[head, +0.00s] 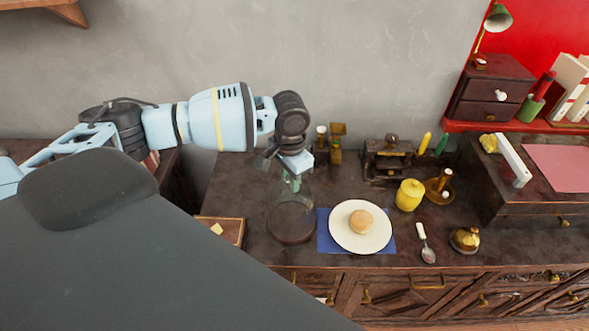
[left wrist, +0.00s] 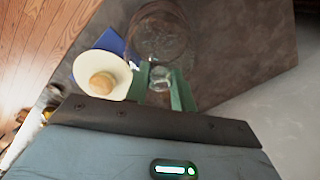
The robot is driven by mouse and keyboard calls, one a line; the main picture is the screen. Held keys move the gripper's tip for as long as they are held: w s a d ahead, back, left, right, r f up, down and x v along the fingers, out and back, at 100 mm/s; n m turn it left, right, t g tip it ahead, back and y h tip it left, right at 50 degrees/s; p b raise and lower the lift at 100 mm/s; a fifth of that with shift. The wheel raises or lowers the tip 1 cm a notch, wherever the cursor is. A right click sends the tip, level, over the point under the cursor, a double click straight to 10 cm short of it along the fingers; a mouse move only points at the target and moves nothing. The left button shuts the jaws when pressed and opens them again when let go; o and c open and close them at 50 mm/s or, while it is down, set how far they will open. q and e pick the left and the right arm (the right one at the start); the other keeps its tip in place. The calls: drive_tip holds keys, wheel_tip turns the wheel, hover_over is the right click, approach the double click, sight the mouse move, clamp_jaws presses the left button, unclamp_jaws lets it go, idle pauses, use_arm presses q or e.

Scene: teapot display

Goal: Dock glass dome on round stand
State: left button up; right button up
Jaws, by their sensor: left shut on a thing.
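The clear glass dome (head: 290,196) hangs under my left gripper (head: 291,178), knob up, and is hard to make out against the dark top. The left gripper is shut on the dome's knob. In the left wrist view the green fingers (left wrist: 161,90) are on either side of the knob (left wrist: 160,77), and the dome's round body (left wrist: 160,38) spreads out beyond it. The dark round stand (head: 291,224) lies on the cabinet top, left of a white plate, and the dome overlaps it in the head view. I cannot tell whether the dome's rim touches the stand. My right gripper is out of view.
A white plate (head: 342,238) with a bun (head: 361,222) lies on a blue napkin (head: 326,243) just right of the stand. A yellow jar (head: 410,195), a spoon (head: 426,248) and a brass bell (head: 465,240) are farther right. A wooden tray (head: 232,230) is at the left.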

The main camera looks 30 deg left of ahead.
use_arm(q)
drive_tip(key=shift+f, duration=0.45)
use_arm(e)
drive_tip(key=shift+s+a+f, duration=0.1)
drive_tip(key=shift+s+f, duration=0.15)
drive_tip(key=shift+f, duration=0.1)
use_arm(q)
drive_tip(key=shift+r, duration=0.15)
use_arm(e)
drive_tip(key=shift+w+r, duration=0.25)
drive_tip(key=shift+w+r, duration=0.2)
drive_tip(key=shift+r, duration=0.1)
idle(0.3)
use_arm(q)
drive_tip(key=shift+p, duration=0.45)
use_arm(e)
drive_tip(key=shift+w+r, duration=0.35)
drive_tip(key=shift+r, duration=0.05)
use_arm(q)
drive_tip(key=shift+f, duration=0.7)
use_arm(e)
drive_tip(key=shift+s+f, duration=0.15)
use_arm(q)
drive_tip(key=o, duration=0.7)
